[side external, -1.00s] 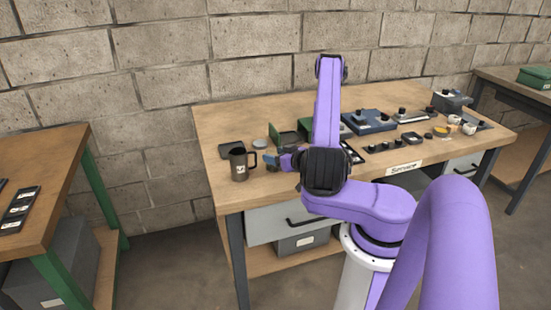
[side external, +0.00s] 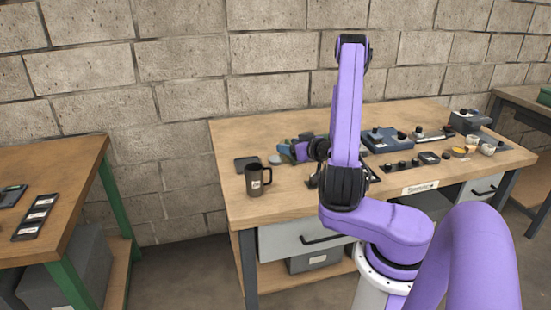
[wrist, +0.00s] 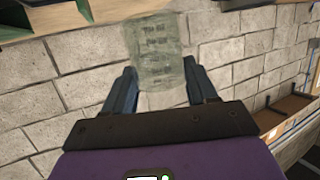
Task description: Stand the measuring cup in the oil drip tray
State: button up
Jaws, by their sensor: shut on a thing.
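The measuring cup (wrist: 157,38) is a cloudy, see-through greenish vessel with dark markings. In the wrist view it sits between the two dark blue fingers of my gripper (wrist: 160,68), which is shut on it. A small flat dark tray (side external: 246,164) lies at the bench's left end, left of my gripper. I cannot tell whether it is the oil drip tray. My arm hides part of the bench behind it.
A dark mug (side external: 258,181) with a handle stands in front of the tray, and a grey disc (side external: 275,159) lies near it. A blue fixture (side external: 388,140) and several small parts fill the right side. The front left bench top (side external: 285,200) is bare.

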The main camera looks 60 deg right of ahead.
jog(key=w+a+r+n+t+y, duration=0.1)
jog(key=w+a+r+n+y, duration=0.25)
jog(key=w+y, duration=0.2)
jog(key=shift+n, duration=0.35)
jog(key=w+d+f, duration=0.2)
jog(key=w+f, duration=0.1)
jog(key=w, duration=0.1)
jog(key=w+d+f, duration=0.3)
jog(key=w, duration=0.1)
jog(key=w+d+f, duration=0.2)
jog(key=w+f, duration=0.1)
jog(key=w, duration=0.2)
jog(key=shift+d+f, duration=0.3)
jog(key=shift+f, duration=0.1)
jog(key=shift+d+f, duration=0.1)
jog(key=shift+f, duration=1.45)
jog(key=shift+f, duration=0.1)
jog(key=o, duration=1.1)
jog(key=shift+c, duration=0.2)
